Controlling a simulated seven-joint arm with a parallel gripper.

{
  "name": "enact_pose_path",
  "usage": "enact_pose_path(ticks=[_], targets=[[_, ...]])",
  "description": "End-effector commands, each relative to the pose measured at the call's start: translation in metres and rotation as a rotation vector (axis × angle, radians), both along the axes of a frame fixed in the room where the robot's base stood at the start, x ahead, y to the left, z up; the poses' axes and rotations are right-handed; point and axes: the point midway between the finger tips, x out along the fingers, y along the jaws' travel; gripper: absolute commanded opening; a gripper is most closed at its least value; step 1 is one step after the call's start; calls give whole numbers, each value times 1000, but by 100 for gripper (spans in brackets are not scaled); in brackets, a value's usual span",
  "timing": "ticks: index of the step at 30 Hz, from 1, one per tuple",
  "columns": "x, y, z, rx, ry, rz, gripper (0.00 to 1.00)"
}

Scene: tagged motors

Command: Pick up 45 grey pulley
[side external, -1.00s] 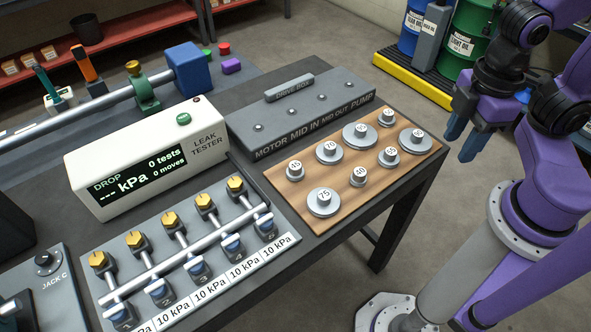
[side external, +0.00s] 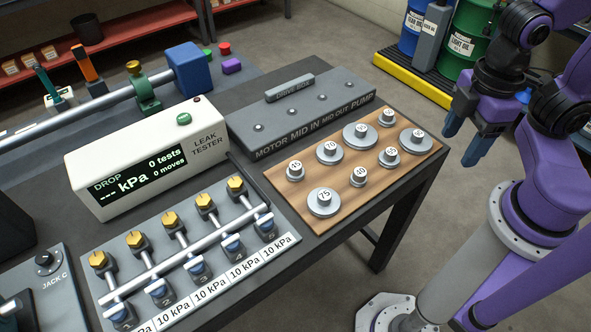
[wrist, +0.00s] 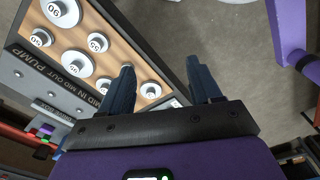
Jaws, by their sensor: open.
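The 45 grey pulley (side external: 295,173) is a small stepped disc with a white number label on top. It stands at the left end of the back row on the wooden board (side external: 285,193). I cannot pick it out in the wrist view, where my fingers and wrist hide part of the board. My gripper (side external: 460,148) is open and empty, off the right side of the bench, well away from this pulley. Its two dark blue fingers are apart in the wrist view (wrist: 160,66).
Several other numbered grey pulleys share the board, including the 75 pulley (side external: 324,204) and the 30 pulley (side external: 359,180) nearby. The grey drive box (side external: 300,112) stands behind them. The leak tester (side external: 135,160) and valve panel (side external: 205,285) lie left. Space above the board is clear.

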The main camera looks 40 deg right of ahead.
Motion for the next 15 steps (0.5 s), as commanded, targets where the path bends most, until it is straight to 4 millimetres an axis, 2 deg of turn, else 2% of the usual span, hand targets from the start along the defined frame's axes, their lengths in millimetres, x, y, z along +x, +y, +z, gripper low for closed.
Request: enact_pose_path(ticks=[4,8,15], targets=[[7,6,-3,-44,-3,41,63],[26,20,-12,-163,-18,155,63],[69,67,-35,-457,-70,446,63]])
